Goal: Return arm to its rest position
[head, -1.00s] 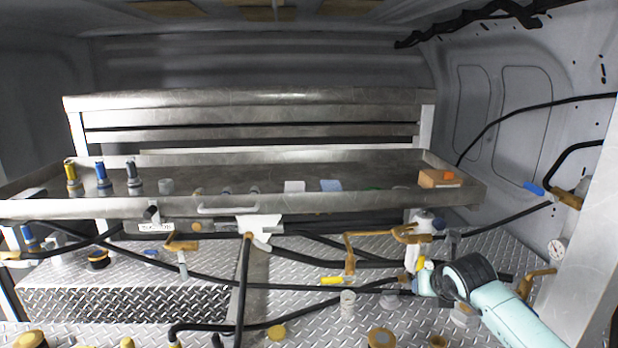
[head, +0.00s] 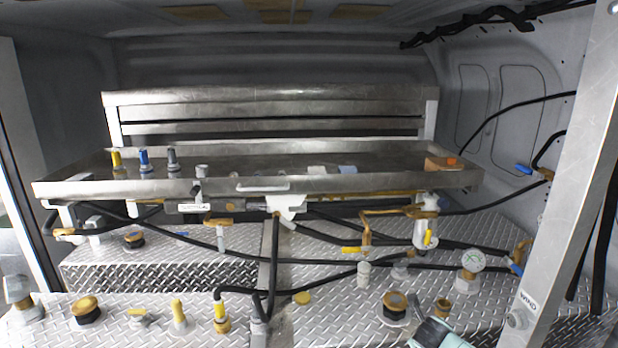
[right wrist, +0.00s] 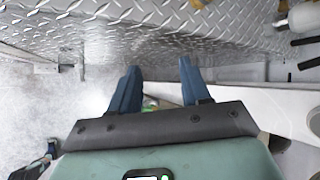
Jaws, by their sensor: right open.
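My right arm (head: 440,334) shows only as a small teal piece at the bottom edge of the head view, right of centre. The fingers point toward a floor area and a tread-plate edge (right wrist: 150,45), and touch nothing that I can see. My left gripper is in neither view.
A long metal tray (head: 75,187) holds several nozzles and an orange-topped block (head: 443,163). A metal post (head: 570,170) stands at the right.

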